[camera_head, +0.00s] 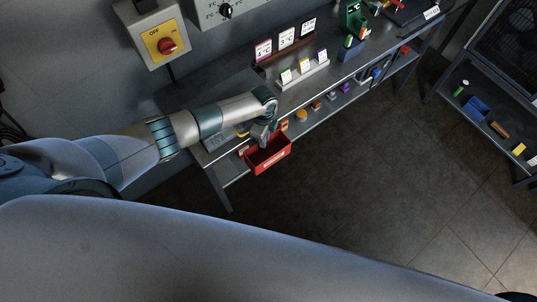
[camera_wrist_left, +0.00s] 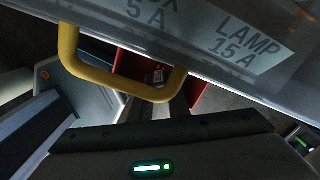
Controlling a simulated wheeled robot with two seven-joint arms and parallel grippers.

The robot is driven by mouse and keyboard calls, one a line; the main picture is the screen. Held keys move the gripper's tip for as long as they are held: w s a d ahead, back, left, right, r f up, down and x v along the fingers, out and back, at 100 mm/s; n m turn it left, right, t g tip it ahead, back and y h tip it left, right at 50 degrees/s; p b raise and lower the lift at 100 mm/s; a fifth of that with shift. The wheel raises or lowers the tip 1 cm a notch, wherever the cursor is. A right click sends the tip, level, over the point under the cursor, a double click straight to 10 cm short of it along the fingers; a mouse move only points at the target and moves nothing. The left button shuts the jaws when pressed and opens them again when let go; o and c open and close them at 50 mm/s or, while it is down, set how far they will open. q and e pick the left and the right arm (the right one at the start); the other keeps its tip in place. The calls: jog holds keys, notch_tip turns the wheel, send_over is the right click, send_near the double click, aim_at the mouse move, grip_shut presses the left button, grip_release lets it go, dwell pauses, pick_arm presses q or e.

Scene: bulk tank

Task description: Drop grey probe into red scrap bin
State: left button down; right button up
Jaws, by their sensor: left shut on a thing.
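My left gripper (camera_head: 262,137) is above the back part of the red scrap bin (camera_head: 277,159), at the front edge of the lower shelf. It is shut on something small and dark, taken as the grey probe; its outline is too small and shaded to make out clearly. Whether it touches the bin cannot be told. In the left wrist view a red part of the bin (camera_wrist_left: 197,91) shows behind a yellow handle. My right gripper is not in view.
A pale labelled box with a yellow handle (camera_wrist_left: 160,95) is close in the left wrist view. The workbench (camera_head: 335,73) carries card holders and a green device (camera_head: 352,18). A rack (camera_head: 483,105) stands at right. The floor between is clear.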

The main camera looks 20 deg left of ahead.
pick_arm(q)
jog(key=shift+f, duration=0.25)
jog(key=c, duration=1.6)
grip_release()
jog(key=shift+r, duration=0.1)
notch_tip(320, 180, up, 17)
jog(key=b, duration=0.4)
jog(key=shift+r, duration=0.15)
